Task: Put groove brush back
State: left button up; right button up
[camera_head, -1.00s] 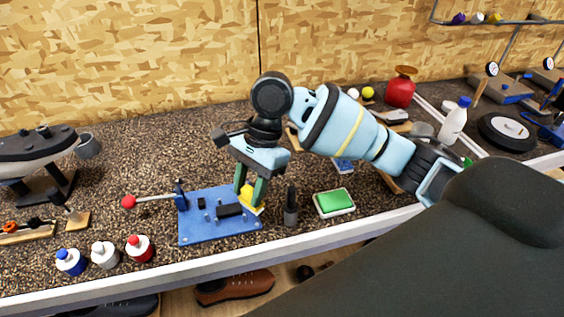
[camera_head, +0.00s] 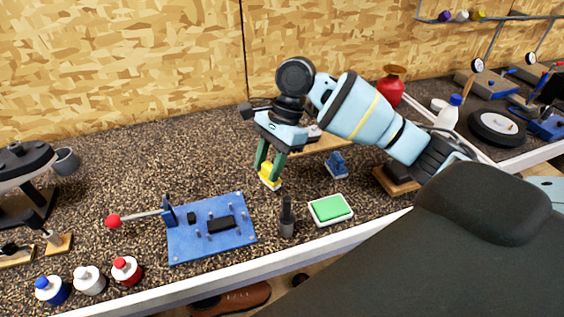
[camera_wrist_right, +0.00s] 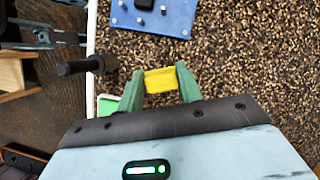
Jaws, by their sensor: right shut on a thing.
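The groove brush (camera_head: 269,177), yellow with a pale lower part, is between the green fingers of my right gripper (camera_head: 268,168). My right gripper is shut on it, over the speckled bench top behind the blue plate's right corner. In the right wrist view the yellow block (camera_wrist_right: 160,80) sits between both fingertips. I cannot tell whether its underside touches the bench. My left gripper is not in view.
The blue plate (camera_head: 185,247) with pegs and a red-knobbed lever lies at left front. A dark upright cylinder (camera_head: 287,218) and a green pad in a white tray (camera_head: 330,209) stand near the front edge. A small blue item (camera_head: 337,166) is behind the tray. Several bottles stand front left.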

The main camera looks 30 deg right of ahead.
jog(key=d+f, duration=0.1)
jog(key=w+d+f, duration=0.1)
jog(key=d, duration=0.1)
jog(key=w+d+f+b, duration=0.1)
jog(key=d+f, duration=0.1)
jog(key=shift+d, duration=0.15)
dwell(0.4)
jog(key=o, duration=1)
jog(key=shift+f, duration=0.1)
jog(key=p+v, duration=0.1)
jog(key=v, duration=1.1)
